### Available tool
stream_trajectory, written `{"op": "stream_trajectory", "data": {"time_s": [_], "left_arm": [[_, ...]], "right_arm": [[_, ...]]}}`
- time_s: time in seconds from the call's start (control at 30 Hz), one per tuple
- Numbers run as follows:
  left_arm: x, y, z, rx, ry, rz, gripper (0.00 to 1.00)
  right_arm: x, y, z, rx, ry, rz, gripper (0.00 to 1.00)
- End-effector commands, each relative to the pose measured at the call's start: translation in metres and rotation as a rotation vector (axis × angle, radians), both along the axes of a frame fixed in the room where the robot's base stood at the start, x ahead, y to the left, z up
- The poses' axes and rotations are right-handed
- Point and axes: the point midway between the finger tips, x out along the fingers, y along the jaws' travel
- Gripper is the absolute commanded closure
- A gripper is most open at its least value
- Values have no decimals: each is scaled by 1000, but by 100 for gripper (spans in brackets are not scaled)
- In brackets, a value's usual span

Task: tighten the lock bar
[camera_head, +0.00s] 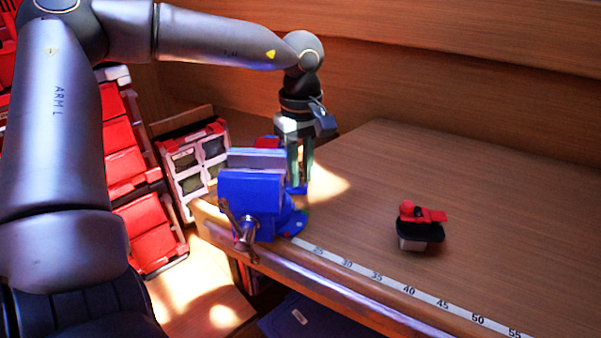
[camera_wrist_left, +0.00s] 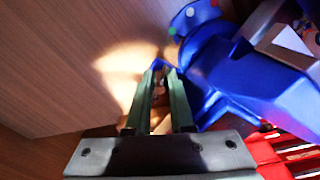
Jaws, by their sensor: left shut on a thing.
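A blue bench vise (camera_head: 250,195) stands at the left front corner of the wooden table. Its round base shows behind it, and it also fills the upper right of the left wrist view (camera_wrist_left: 265,90). My left gripper (camera_head: 300,180) points down just behind and to the right of the vise. Its green-grey fingers (camera_wrist_left: 162,75) are close together, shut on a small blue piece at the vise base, which seems to be the lock bar (camera_wrist_left: 158,64). Most of the bar is hidden by the fingertips. My right gripper is not in view.
A black and grey object with a red top (camera_head: 421,228) stands on the table to the right. A measuring strip (camera_head: 409,290) runs along the front edge. Red bins (camera_head: 147,228) and a case (camera_head: 193,162) are at the left. The table's middle is clear.

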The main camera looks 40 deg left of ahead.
Motion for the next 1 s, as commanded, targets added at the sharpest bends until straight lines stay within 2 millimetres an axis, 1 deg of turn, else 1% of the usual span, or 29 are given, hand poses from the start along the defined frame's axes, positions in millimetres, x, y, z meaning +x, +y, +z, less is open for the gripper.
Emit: {"op": "stream_trajectory", "data": {"time_s": [0.1, 0.33, 0.87, 0.9, 1.0], "left_arm": [[0, 0, -1, 1, 0, -67, 100], [0, 0, 0, 1, 0, -146, 100], [0, 0, 0, 0, 0, -168, 100], [0, 0, 0, 0, 0, -168, 75], [0, 0, 0, 0, 0, -167, 63]], "right_arm": [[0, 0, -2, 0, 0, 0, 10], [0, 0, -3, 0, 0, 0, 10], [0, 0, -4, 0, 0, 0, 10], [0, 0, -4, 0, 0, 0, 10], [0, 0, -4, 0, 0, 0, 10]]}}
